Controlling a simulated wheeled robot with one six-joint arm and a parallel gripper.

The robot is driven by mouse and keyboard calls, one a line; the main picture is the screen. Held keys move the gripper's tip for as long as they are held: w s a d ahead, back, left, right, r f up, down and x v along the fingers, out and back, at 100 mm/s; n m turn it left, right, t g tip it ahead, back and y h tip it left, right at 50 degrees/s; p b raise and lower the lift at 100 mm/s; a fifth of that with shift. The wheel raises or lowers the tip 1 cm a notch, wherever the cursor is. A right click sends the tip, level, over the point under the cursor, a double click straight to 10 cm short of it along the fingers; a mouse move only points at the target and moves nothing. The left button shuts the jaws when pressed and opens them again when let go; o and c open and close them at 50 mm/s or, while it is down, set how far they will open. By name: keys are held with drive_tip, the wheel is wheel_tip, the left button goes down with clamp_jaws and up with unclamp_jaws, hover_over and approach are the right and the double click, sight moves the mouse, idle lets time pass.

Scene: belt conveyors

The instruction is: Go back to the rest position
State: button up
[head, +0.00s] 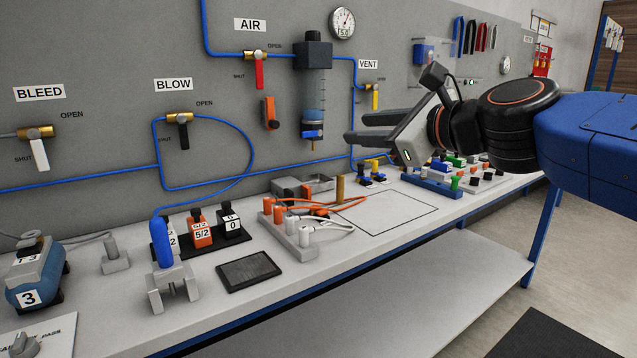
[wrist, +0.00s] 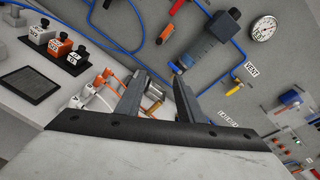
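My gripper (head: 352,129) is in the head view, right of centre, held in the air above the workbench (head: 345,262). Its two dark fingers point left toward the grey panel and stand apart with nothing between them. In the wrist view the gripper (wrist: 158,82) also shows open fingers, with a gap through which the bench fittings and panel are seen. My blue arm reaches in from the right edge.
The panel (head: 95,60) carries valves, blue hoses, a filter unit (head: 314,95) and a gauge (head: 342,22) near my gripper. Below stand orange and white plugs (head: 290,222), numbered blocks (head: 202,232) and a blue connector board (head: 435,183). A bare outlined area (head: 387,215) lies on the bench.

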drive_tip(key=s+d+f+n+g+h, duration=0.2)
drive_tip(key=s+d+f+n, duration=0.4)
drive_tip(key=f, duration=0.6)
drive_tip(key=s+d+f+n+g+h, duration=0.3)
drive_tip(key=s+d+f+n, duration=0.4)
drive_tip(key=f, duration=0.5)
drive_tip(key=s+d+f+n+g+h, duration=0.3)
drive_tip(key=s+d+f+n, duration=0.4)
drive_tip(key=f, duration=0.5)
drive_tip(key=n+h, duration=0.1)
drive_tip(key=n, duration=0.1)
drive_tip(key=shift+s+f+n, duration=0.2)
drive_tip(key=shift+f+n, duration=0.2)
